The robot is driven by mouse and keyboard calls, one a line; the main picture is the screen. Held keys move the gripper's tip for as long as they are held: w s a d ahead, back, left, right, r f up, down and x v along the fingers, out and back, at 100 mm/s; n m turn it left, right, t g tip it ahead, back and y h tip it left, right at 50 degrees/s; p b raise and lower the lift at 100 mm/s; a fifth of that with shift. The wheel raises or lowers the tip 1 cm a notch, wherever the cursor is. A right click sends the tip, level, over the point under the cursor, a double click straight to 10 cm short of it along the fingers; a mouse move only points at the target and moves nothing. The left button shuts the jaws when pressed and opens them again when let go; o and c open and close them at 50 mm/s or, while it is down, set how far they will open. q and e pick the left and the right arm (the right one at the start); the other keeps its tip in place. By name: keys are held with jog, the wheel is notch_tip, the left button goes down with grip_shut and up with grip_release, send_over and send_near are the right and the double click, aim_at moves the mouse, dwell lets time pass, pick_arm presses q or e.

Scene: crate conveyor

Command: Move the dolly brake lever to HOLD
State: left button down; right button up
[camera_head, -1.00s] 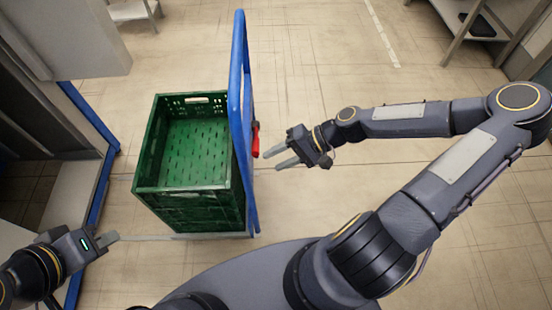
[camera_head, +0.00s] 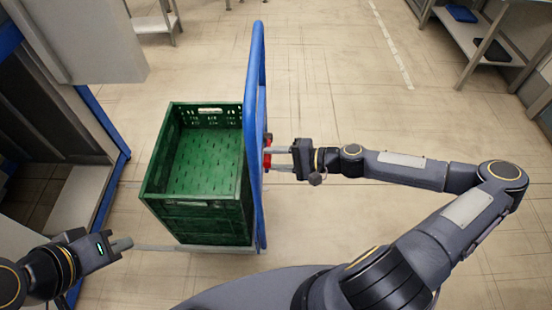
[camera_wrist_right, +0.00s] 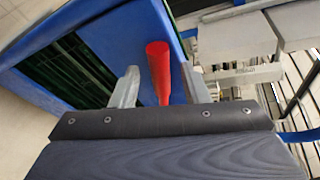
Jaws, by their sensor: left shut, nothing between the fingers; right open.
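The red brake lever (camera_head: 267,158) is on the right side of the dolly's blue handle frame (camera_head: 254,120). My right gripper (camera_head: 272,158) is open at the lever. In the right wrist view the red lever (camera_wrist_right: 158,70) stands between the two fingers of my right gripper (camera_wrist_right: 162,88), with gaps visible on both sides. Its lower end is hidden behind the gripper body. No HOLD marking is readable. My left gripper (camera_head: 122,244) is shut and empty at the lower left, in front of the dolly and apart from it.
A green crate (camera_head: 150,195), empty as far as I see, stands on the dolly (camera_head: 215,249). A blue-edged frame (camera_head: 105,120) and grey cabinets stand at the left. A shelf table (camera_head: 470,35) is at the upper right. The floor behind the dolly is clear.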

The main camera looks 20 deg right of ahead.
jog(key=shift+a, duration=0.1)
grip_shut()
dwell(0.3)
jog(key=shift+w+r+m+p, duration=0.2)
jog(key=shift+r+m+p, duration=0.1)
jog(key=shift+r+p, duration=0.4)
jog(key=w+d+r+m+g+y+p, duration=0.1)
jog(key=w+d+r+m+g+p, duration=0.2)
jog(key=w+r+m+g+p, duration=0.2)
jog(key=shift+w+d+r+m+g+y+p, duration=0.15)
jog(key=shift+w+r+m+g+y+p, duration=0.35)
jog(key=shift+w+m+p, duration=1.55)
jog(key=shift+w+r+m+b, duration=0.1)
jog(key=shift+w+m+b, duration=0.15)
jog(key=shift+w+b, duration=0.6)
